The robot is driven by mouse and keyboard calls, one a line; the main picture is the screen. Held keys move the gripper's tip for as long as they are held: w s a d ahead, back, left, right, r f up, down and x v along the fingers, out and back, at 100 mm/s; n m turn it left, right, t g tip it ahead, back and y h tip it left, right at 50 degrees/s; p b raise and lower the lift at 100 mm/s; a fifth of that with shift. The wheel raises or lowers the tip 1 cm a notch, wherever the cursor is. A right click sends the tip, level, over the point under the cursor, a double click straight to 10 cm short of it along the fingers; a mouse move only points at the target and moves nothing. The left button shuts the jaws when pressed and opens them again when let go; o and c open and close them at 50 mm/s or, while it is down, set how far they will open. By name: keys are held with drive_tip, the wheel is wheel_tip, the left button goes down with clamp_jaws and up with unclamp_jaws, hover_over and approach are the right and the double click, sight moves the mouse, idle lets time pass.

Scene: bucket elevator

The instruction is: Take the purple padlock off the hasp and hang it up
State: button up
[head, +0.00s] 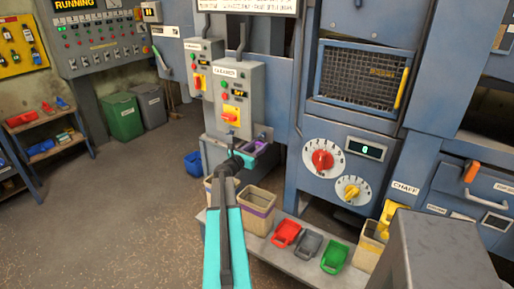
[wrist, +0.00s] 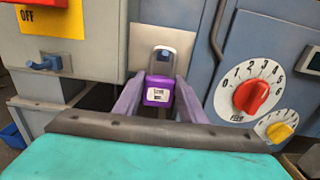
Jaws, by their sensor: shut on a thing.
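The purple padlock (wrist: 158,92) has a white label on its front and stands upright between the two fingers of my gripper (wrist: 160,101) in the wrist view. The fingers are shut on its sides. Its grey shackle (wrist: 164,52) rises in front of a pale plate on the blue machine, where the hasp seems to be. I cannot tell whether the shackle still passes through the hasp. A blue hook (wrist: 45,63) sticks out of the grey box to the left. In the head view my gripper (head: 258,147) is just right of the grey starter box, and the arm hides part of this spot.
The grey starter box (head: 238,95) with a red rotary switch is close to the left of my gripper. Red (wrist: 251,97) and yellow dials are to the right. Below stands a low bench (head: 300,264) with bins and several scoops. The floor at left is open.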

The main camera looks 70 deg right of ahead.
drive_tip(key=o, duration=1.2)
drive_tip(key=shift+a, duration=0.2)
drive_tip(key=v, duration=0.3)
drive_tip(key=b+v, duration=0.1)
drive_tip(key=v, duration=0.5)
drive_tip(key=shift+a+f+b, duration=0.3)
idle(1.2)
drive_tip(key=shift+w, duration=0.1)
idle(0.4)
